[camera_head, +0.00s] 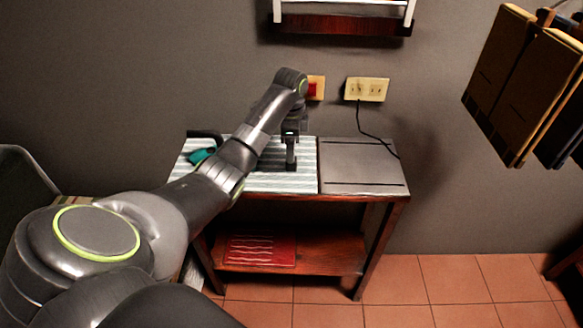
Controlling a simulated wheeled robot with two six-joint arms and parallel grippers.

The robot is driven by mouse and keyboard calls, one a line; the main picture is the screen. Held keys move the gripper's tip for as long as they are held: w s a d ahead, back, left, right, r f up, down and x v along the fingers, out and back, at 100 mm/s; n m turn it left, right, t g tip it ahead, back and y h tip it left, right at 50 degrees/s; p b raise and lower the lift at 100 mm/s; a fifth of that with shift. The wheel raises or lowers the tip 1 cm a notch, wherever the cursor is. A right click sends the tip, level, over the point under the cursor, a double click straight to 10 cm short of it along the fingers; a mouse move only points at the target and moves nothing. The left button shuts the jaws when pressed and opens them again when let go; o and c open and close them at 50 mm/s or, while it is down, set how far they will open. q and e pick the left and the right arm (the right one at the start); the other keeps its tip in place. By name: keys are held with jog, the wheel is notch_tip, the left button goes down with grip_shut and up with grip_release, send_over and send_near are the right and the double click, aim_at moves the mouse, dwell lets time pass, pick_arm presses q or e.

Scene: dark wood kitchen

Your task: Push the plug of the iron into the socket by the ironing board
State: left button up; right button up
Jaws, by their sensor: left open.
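The ironing board (305,180) is a striped top on the left of a wooden stand against the wall. A teal and dark object, apparently the iron (203,154), lies at its left end, partly hidden by my left arm. The socket (375,90) is a cream plate on the wall above the stand's right side. A dark cord (363,128) runs from the socket plate's lower left down to the stand's right edge. The plug is too small to make out clearly. My left gripper (279,162) is open, pointing down low over the striped top, left of the socket. My right gripper is out of view.
A red switch on a plate (316,88) is left of the socket. A grey panel (361,165) covers the stand's bare right side. A red striped item (260,250) lies on the lower shelf.

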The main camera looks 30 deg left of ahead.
pick_arm(q)
jog(key=shift+f, duration=0.1)
jog(key=shift+f+p, duration=0.4)
jog(key=shift+f, duration=2.25)
jog(key=c, duration=1)
notch_tip(320, 180, up, 10)
jog(key=shift+r, duration=0.1)
